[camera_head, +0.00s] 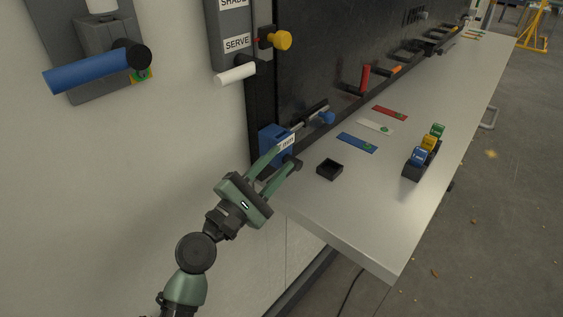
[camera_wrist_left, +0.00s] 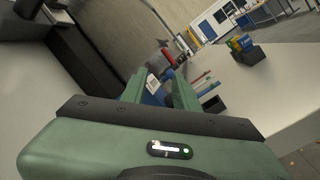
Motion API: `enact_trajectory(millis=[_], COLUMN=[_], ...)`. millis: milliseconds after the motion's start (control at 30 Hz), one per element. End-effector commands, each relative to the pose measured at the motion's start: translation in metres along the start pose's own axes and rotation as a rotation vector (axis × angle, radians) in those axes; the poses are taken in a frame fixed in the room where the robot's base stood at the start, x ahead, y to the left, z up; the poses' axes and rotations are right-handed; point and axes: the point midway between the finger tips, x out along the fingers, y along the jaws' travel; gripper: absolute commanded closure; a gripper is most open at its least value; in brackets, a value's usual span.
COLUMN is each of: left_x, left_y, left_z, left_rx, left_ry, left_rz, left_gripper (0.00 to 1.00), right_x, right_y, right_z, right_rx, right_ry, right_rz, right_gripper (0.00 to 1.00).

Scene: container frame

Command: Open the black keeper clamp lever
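A blue clamp body (camera_head: 271,137) with a small white label (camera_head: 287,142) sits at the near end of the bench, against the black panel. A dark rounded part (camera_head: 291,162), which looks like the end of the black lever, shows by the fingertips. My left gripper (camera_head: 287,158) is open, its green fingers apart at the clamp. I cannot tell whether they touch the dark part. In the left wrist view, the white label (camera_wrist_left: 152,82) and some blue show between the spread fingers (camera_wrist_left: 160,90); the lever is not clear there. My right gripper is not in view.
A small black open box (camera_head: 329,169) stands just right of the fingers. Blue (camera_head: 357,142), white and red strips lie on the bench (camera_head: 350,215). A black holder with coloured blocks (camera_head: 420,160) stands farther right. A blue-handled lever (camera_head: 90,74) is on the wall.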

Motion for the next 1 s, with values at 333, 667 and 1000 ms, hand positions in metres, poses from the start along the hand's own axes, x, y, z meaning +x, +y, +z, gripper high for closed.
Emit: enact_trajectory(millis=[333,667,1000], left_x=[-0.026,-0.049,-0.062], left_y=[0.002,0.006,0.009], left_z=[-0.002,0.000,0.003], left_rx=[0.005,0.005,0.004], left_ry=[0.009,0.010,0.009], left_rz=[-0.007,-0.008,-0.009], left_gripper=[0.71,0.71,0.71], right_x=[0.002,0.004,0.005], right_y=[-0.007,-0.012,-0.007], right_z=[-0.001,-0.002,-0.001], right_rx=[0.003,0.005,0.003], right_ry=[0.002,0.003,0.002], right_rz=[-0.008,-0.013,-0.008], right_gripper=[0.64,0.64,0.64])
